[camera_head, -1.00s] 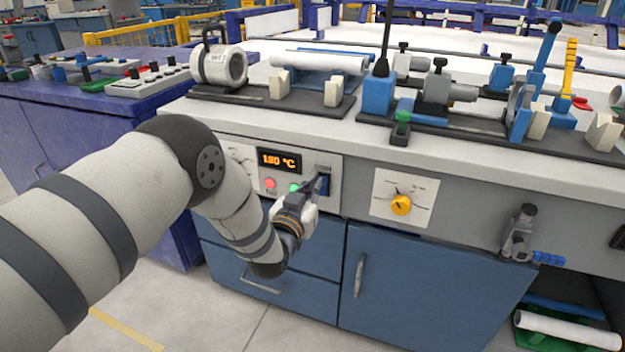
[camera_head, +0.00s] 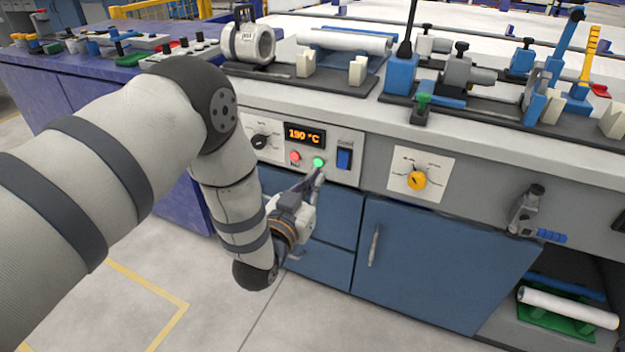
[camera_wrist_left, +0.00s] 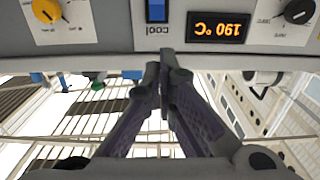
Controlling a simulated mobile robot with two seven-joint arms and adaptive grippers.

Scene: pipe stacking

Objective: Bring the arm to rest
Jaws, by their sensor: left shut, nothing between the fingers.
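My left arm reaches in from the left in the head view, its elbow bent and its forearm hanging in front of the bench. My left gripper (camera_head: 314,182) is shut and empty, its tips just below the green button (camera_head: 319,162) on the control panel. In the left wrist view the closed fingertips (camera_wrist_left: 163,62) point at the panel below the blue switch (camera_wrist_left: 157,10). The display (camera_head: 304,136) reads 190 °C. I cannot tell whether the tips touch the panel. My right gripper is not in view.
The bench top carries a clamp fixture (camera_head: 466,78) and a white pipe (camera_head: 345,40). A yellow knob (camera_head: 417,180) sits right of the panel. Blue cabinet doors (camera_head: 425,262) lie below. A tool (camera_head: 528,208) hangs from the bench front. Open floor (camera_head: 215,310) lies at lower left.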

